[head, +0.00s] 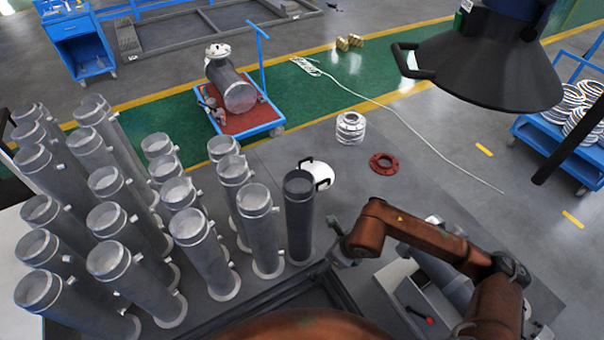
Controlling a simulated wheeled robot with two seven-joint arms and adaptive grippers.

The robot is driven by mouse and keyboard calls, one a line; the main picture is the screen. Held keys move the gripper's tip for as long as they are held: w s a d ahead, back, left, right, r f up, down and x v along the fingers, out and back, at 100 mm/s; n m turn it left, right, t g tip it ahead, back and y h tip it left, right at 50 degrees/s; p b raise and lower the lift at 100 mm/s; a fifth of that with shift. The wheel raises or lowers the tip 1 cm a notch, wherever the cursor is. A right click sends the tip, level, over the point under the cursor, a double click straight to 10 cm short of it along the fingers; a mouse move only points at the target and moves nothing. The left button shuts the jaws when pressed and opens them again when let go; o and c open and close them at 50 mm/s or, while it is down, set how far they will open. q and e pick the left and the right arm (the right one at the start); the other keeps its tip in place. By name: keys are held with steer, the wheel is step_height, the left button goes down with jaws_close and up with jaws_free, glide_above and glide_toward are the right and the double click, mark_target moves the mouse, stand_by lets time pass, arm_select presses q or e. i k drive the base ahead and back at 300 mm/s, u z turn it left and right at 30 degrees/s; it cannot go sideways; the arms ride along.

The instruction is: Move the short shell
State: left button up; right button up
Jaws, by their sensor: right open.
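Many tall grey flanged shells stand upright in rows at the left, one of them the front shell (205,258). A darker upright shell (299,222) stands at the right end of the rows. A shell (450,283) lies at lower right, partly hidden by my right arm. Another shell (230,86) lies tilted on a cart. I cannot tell for sure which is the short shell. My right gripper (334,246) is open and empty, just right of the dark shell; contact is hard to tell. My left gripper is not in view.
The blue cart (243,122) with a red top stands behind the rows. A white round part (318,174), a red ring (384,163) and a ribbed metal part (351,128) are on the floor. A black cone (483,68) hangs at upper right.

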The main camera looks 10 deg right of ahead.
mark_target(299, 189)
steer(key=i, duration=0.9)
